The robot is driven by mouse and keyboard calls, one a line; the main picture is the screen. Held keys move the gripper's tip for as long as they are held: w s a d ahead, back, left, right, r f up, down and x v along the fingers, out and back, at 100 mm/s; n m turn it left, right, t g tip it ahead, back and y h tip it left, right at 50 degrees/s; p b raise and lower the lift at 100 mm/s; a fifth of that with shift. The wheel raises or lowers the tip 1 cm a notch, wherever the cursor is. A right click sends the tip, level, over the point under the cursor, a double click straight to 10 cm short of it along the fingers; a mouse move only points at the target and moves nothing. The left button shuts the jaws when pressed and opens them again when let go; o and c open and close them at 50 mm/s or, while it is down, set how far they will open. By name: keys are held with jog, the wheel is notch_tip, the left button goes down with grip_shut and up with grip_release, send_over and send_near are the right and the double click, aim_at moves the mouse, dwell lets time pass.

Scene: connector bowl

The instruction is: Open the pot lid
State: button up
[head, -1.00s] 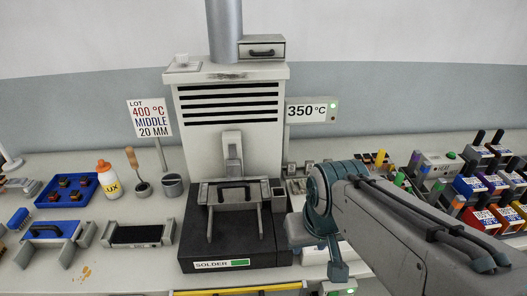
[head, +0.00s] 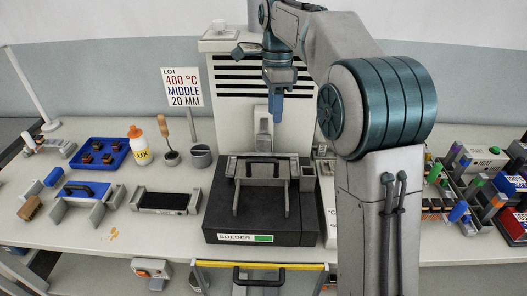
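The solder pot (head: 225,220) is a dark block with a "SOLDER" label and a green bar on its front. Its grey lid (head: 241,172) with a black bar handle (head: 263,161) lies on top, and looks closed. Two grey rails run forward from the lid. My gripper (head: 277,118) is blue-grey, points down and hangs in the air above the lid, in front of the white cabinet. It is apart from the handle. Its fingers look like one narrow shape, so their opening is unclear, and I see nothing held.
Left of the pot are a grey cup (head: 201,156), a LUX bottle (head: 140,148), a blue tray (head: 81,158) and a black-topped fixture (head: 135,200). My arm hides much of the right side. A yellow-edged drawer (head: 210,264) is below.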

jog(key=w+a+m, duration=0.2)
jog(key=b, duration=0.1)
send_near(263, 161)
jog(key=shift+g, duration=0.3)
notch_tip(263, 161, down, 8)
jog(key=shift+s+d+r, duration=0.1)
jog(key=shift+s, duration=0.05)
grip_shut()
